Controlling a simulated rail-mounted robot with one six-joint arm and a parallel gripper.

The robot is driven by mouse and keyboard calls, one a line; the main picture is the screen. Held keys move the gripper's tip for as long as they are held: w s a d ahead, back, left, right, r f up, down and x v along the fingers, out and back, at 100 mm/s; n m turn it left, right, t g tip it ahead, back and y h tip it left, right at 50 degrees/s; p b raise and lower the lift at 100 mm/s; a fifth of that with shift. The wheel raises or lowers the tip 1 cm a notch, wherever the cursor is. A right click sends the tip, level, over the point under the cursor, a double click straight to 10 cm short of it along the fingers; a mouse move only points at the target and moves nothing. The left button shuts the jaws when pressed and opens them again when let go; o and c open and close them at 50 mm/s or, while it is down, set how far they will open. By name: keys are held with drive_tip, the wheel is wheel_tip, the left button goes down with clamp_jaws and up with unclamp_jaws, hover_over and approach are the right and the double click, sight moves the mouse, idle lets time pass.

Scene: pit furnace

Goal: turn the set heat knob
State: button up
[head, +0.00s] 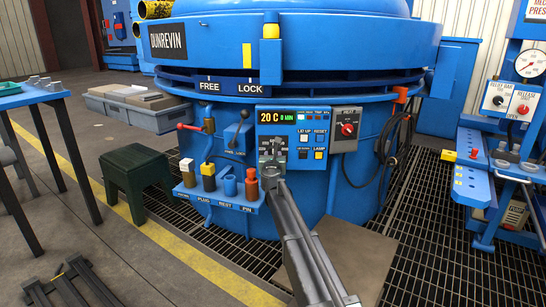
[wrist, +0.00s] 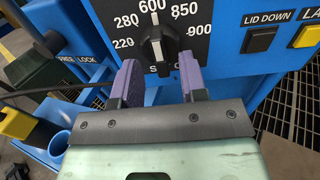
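The set heat knob (wrist: 158,44) is a black pointer knob on a black dial plate with the numbers 220, 280, 600, 850 and 900 around it. It carries a white mark near its middle. In the wrist view my gripper (wrist: 160,75) is open, its two purple-padded fingers apart just below the knob, one toward each side. I cannot tell whether either finger touches the knob. In the head view my gripper (head: 272,162) is in front of the blue control panel (head: 292,116) and hides the knob. The panel's display (head: 277,116) reads 20 C and 0 MIN.
Buttons, including LID DOWN (wrist: 259,39), are right of the dial. A grey box with a red knob (head: 347,129) is beside the panel. A shelf with colored items (head: 216,196) is at lower left. A green stool (head: 136,180) stands further left.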

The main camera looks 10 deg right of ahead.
drive_tip(key=shift+w+d, duration=0.15)
drive_tip(key=shift+w, duration=0.8)
clamp_jaws()
drive_tip(key=shift+n, duration=0.4)
drive_tip(key=shift+f+n, duration=0.15)
drive_tip(key=shift+n, duration=7.35)
